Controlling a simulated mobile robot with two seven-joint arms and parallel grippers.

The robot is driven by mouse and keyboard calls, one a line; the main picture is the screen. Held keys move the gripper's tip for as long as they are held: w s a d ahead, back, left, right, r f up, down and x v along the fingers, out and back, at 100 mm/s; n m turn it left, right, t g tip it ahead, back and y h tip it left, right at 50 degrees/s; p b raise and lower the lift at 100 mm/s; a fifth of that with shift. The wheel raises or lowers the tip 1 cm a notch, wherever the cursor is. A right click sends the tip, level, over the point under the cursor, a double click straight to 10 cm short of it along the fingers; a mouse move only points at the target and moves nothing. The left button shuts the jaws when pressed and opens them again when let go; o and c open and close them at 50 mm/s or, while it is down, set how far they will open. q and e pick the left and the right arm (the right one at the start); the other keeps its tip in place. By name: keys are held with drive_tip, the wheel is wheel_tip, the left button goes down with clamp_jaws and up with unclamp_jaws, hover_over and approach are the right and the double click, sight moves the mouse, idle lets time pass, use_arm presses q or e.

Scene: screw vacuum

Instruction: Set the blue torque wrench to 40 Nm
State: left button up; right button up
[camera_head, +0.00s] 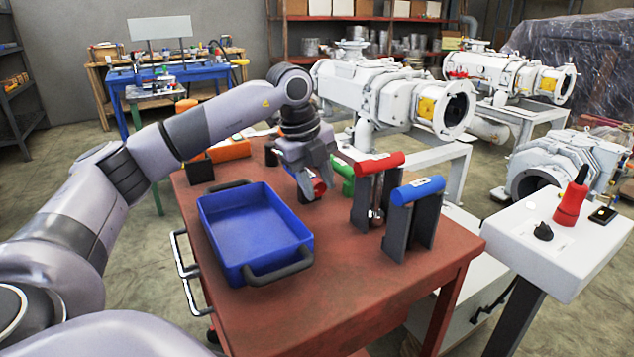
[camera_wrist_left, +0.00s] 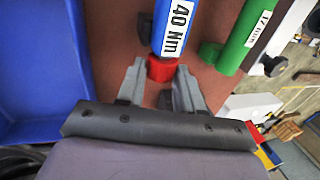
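The blue torque wrench (camera_wrist_left: 177,22) shows in the left wrist view with a white label reading "40 Nm". Its red end knob (camera_wrist_left: 162,69) sits between the fingertips of my left gripper (camera_wrist_left: 161,74), with a finger against each side. In the head view my left gripper (camera_head: 311,178) is low over the red table, and the red knob (camera_head: 319,188) shows at its fingers. Most of the wrench is hidden there by the gripper. My right gripper is in neither view.
A blue tray (camera_head: 250,232) with black handles stands left of the gripper on the red table (camera_head: 350,300). A green tool (camera_wrist_left: 243,38) lies beside the wrench. Stands with a red handle (camera_head: 379,163) and a blue handle (camera_head: 417,190) rise to the right.

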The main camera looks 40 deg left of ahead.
use_arm(q)
drive_tip(key=o, duration=0.3)
drive_tip(key=p+v, duration=0.1)
drive_tip(key=v, duration=0.6)
idle(0.5)
